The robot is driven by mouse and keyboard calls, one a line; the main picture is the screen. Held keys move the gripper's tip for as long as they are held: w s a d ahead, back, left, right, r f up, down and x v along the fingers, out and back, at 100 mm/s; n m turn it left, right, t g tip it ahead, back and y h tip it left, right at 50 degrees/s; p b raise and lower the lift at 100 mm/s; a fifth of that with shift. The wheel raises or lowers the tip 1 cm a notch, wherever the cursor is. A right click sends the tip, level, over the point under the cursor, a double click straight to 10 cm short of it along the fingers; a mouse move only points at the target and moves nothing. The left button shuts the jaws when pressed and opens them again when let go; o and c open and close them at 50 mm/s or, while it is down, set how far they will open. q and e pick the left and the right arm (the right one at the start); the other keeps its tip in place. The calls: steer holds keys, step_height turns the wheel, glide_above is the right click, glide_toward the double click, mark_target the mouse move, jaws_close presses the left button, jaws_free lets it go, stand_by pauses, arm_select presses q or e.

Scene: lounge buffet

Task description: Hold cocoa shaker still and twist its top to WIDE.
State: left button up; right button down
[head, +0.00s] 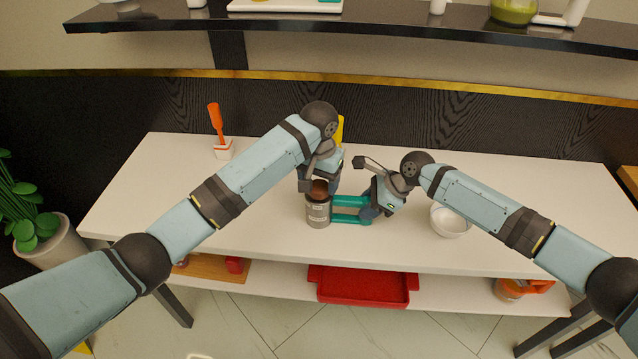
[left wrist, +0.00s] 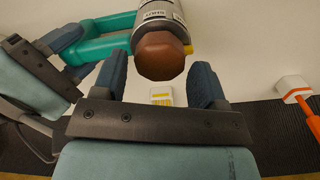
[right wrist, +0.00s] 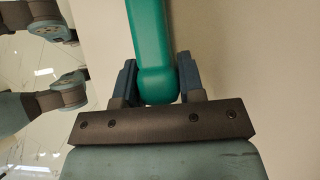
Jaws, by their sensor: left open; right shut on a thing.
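The cocoa shaker (head: 318,211) stands on the white table, a grey metal can with pale labels, a brown top (head: 319,187) and a teal handle (head: 350,218). My right gripper (head: 366,207) is shut on the handle from the right; the right wrist view shows the teal bar (right wrist: 149,40) between its fingers. My left gripper (left wrist: 158,64) is open above the can, its fingers on either side of the brown top (left wrist: 160,55), with gaps showing. A small yellow mark (left wrist: 188,49) sits beside the top. The label print (left wrist: 162,14) is too small to read.
A white bowl (head: 450,222) stands right of my right gripper. A yellow item (head: 340,128) is partly hidden behind my left arm. A dark shelf (head: 400,22) overhangs the back.

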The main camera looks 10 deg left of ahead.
arm_select(q)
steer(key=shift+r, duration=2.65)
arm_select(e)
steer(key=shift+s+d+f, duration=0.1)
steer(key=shift+f, duration=0.2)
steer(key=c, duration=0.8)
jaws_free()
arm_select(q)
steer(key=shift+w+f, duration=0.1)
arm_select(e)
steer(key=shift+o, duration=0.8)
steer(key=shift+r, duration=0.1)
steer(key=shift+r, duration=0.1)
steer(key=v, duration=0.7)
steer(key=shift+r, duration=0.2)
steer(key=shift+d, duration=0.1)
